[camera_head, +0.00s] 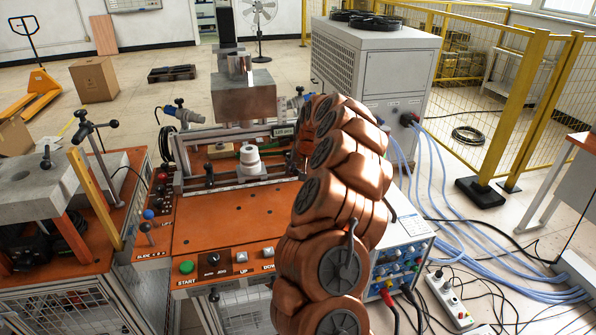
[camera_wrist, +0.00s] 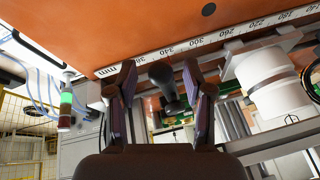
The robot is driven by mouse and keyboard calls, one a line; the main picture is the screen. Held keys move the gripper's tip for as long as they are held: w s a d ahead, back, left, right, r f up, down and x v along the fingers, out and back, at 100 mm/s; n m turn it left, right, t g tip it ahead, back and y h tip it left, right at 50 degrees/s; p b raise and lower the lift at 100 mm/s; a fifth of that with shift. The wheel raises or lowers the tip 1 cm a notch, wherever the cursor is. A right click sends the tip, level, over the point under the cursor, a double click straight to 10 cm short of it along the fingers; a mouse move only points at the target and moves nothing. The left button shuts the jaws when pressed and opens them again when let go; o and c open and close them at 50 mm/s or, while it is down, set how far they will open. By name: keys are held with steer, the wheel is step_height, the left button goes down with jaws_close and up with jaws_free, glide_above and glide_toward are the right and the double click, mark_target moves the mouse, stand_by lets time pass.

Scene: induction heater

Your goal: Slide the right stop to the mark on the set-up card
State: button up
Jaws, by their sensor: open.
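In the wrist view my gripper (camera_wrist: 160,68) is open, with one dark finger on each side of a dark knob (camera_wrist: 167,85). The knob looks like the handle of the right stop, and a gap shows on both sides of it. A white scale (camera_wrist: 215,38) marked in mm runs past the fingertips, with the knob near its 340 to 360 figures. In the head view my arm hides the gripper and the right stop. Another dark upright knob (camera_head: 208,174) stands left of the white stepped piece (camera_head: 250,160). A small label (camera_head: 283,130) is too small to read surely.
The orange bench top (camera_head: 235,215) is mostly clear. A steel block (camera_head: 245,98) hangs above the white piece. Control buttons, including a green one (camera_head: 186,267), line the front edge. A power unit (camera_head: 400,262) with cables stands right of my arm.

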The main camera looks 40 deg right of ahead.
steer(key=v, duration=1.2)
stand_by(0.4)
